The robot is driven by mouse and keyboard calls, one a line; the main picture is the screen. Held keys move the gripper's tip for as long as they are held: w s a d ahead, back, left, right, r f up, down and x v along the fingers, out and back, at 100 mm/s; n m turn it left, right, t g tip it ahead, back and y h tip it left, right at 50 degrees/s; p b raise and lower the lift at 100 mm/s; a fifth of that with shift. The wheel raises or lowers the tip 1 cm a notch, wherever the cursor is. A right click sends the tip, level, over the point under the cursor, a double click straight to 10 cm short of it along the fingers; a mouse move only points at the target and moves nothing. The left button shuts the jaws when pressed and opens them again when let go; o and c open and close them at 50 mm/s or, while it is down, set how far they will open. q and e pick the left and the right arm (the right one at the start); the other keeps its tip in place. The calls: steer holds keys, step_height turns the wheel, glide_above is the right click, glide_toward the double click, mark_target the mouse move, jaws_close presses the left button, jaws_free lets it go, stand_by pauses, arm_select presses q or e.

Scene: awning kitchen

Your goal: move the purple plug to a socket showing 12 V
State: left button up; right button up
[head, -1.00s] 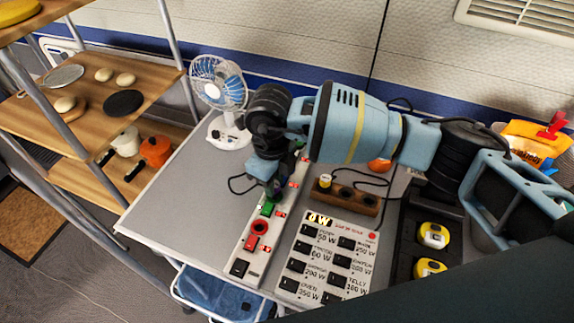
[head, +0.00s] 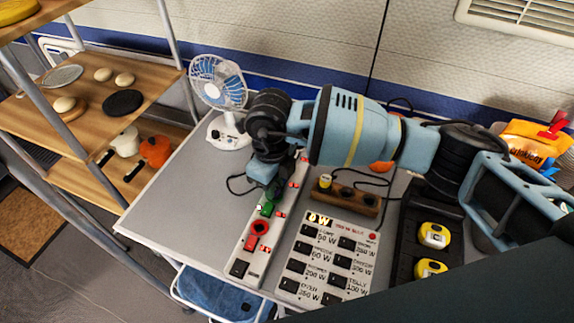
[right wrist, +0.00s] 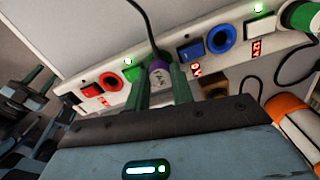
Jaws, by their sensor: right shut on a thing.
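The purple plug (right wrist: 159,72) is between the green fingers of my right gripper (right wrist: 160,88), which is shut on it. Its black cable runs upward. The plug is over the white socket strip (right wrist: 285,45), between a green switch (right wrist: 133,72) and a blue switch (right wrist: 190,51); I cannot tell whether it is seated. A blue socket (right wrist: 221,39) is empty, with a small red display (right wrist: 257,48) beside it, unreadable here. In the head view my right gripper (head: 268,185) hides the strip's middle. At the left of the right wrist view are parts that look like my left gripper (right wrist: 35,85).
A green plug (right wrist: 302,14) sits at the strip's far end in the right wrist view. Right of the strip are a switch panel (head: 328,255) reading 0 W and a wooden block (head: 345,200) with holes. A fan (head: 222,100) stands behind left. The table's left part is clear.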

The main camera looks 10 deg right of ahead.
steer(key=shift+f, duration=0.15)
stand_by(0.5)
steer(key=o, duration=1.3)
arm_select(q)
steer(key=shift+r, duration=0.1)
arm_select(e)
steer(key=shift+r+p, duration=1.6)
steer(key=shift+r, duration=1.95)
arm_select(q)
steer(key=w+r+t, duration=0.1)
steer(key=w+r, duration=0.2)
steer(key=r, duration=0.2)
steer(key=shift+w, duration=0.3)
arm_select(e)
steer(key=shift+f, duration=0.1)
